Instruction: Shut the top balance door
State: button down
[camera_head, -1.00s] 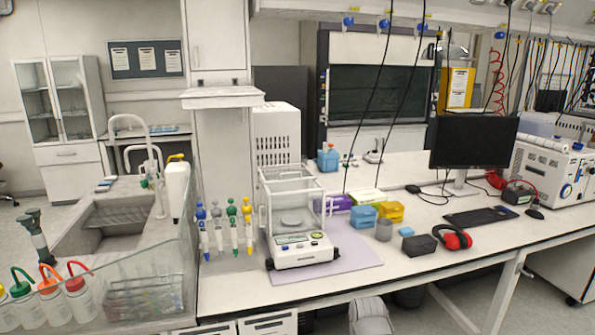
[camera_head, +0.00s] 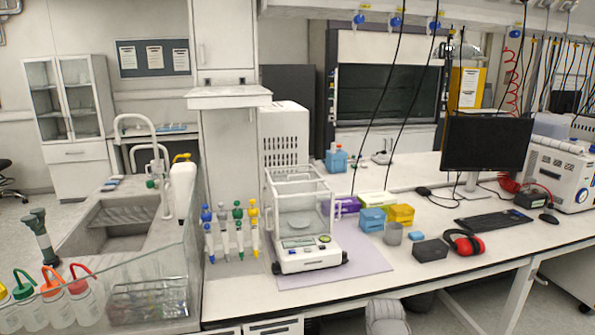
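The analytical balance (camera_head: 308,252) stands on a pale lilac mat (camera_head: 362,266) on the white bench, just left of the picture's middle. Its clear draft shield (camera_head: 300,205) has white frame edges, and a round weighing pan (camera_head: 299,221) shows inside. The top door lies along the upper frame (camera_head: 297,176); I cannot tell from here how far it is open. A white handle sticks out at the shield's right side. My gripper is not in view.
Several coloured pipettes (camera_head: 238,230) stand close left of the balance. Blue (camera_head: 372,219) and yellow (camera_head: 400,214) boxes, a grey cup (camera_head: 393,233), a dark box (camera_head: 430,249) and red earmuffs (camera_head: 465,243) lie to its right. A sink (camera_head: 115,223) is at left.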

aim_at(320, 180)
jog(key=i, duration=0.9)
